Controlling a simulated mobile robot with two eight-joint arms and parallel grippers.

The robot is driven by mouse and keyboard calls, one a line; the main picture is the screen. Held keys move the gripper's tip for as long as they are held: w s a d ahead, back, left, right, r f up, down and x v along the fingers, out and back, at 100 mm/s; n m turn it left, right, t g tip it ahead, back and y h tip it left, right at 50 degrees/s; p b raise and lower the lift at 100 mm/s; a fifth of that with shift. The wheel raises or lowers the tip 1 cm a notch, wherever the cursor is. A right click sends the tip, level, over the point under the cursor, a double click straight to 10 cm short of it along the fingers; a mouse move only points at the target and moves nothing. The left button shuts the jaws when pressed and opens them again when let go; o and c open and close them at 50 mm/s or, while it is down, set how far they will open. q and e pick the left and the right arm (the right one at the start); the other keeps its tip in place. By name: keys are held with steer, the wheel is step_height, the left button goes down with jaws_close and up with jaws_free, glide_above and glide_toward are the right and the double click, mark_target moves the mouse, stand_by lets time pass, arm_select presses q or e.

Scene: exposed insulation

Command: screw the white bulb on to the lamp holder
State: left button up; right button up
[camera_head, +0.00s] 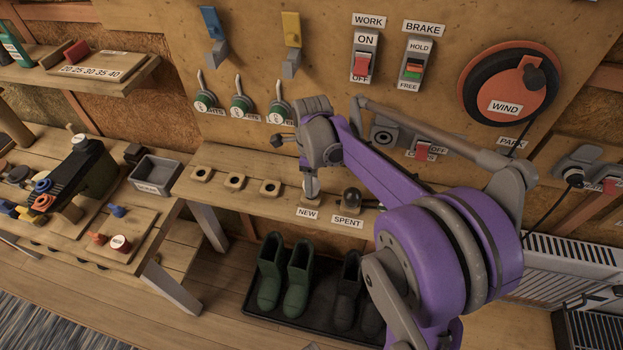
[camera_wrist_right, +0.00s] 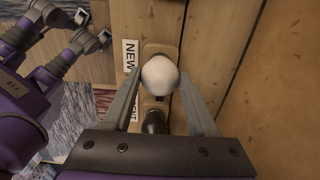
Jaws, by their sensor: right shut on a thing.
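The white bulb (camera_wrist_right: 160,75) shows in the right wrist view between the two fingers of my right gripper (camera_wrist_right: 160,88), above the pad beside the NEW label. In the head view my right gripper (camera_head: 312,186) points down at the NEW spot on the wall shelf. It is shut on the bulb, which is mostly hidden there. A grey fitting with a round dark-centred opening (camera_head: 383,138) on the wall, partly behind my right arm, may be the lamp holder; I cannot tell for sure. My left gripper is not seen.
A dark bulb (camera_head: 351,198) stands at the SPENT label, close to my right gripper. Several empty pads (camera_head: 235,181) lie along the wall shelf (camera_head: 222,197). Switches and a WIND wheel (camera_head: 512,85) are on the wall. Boots (camera_head: 297,280) stand below.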

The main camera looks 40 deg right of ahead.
steer(key=shift+f+b, duration=0.35)
steer(key=shift+f, duration=0.25)
steer(key=o, duration=0.8)
step_height(320, 180, up, 11)
steer(key=shift+p, duration=0.5)
